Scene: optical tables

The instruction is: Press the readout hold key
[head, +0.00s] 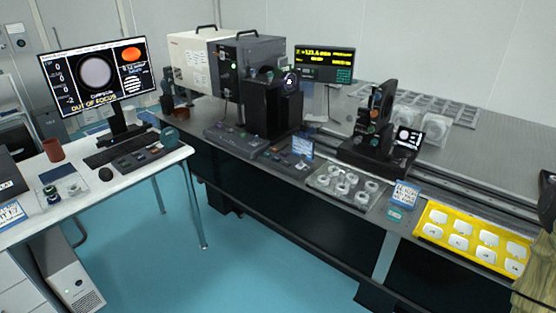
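The digital readout (325,63) is a black box with yellow digits. It stands on a thin post at the back of the optical table, to the right of the large grey-and-white instrument. A block of small greenish keys or indicators (344,75) shows at the lower right of its face. Their labels are too small to read, so I cannot tell which one is the hold key. My gripper cannot be made out in this view. A dark rounded part is cut off at the right edge, and I cannot tell what it is.
The optical table (455,160) carries the instrument (262,65), a black lens mount (375,130), a clear tray of round parts (345,186) and a yellow tray (425,232). A white desk (165,162) with a monitor (98,75) stands left. Blue floor (240,265) lies open between them.

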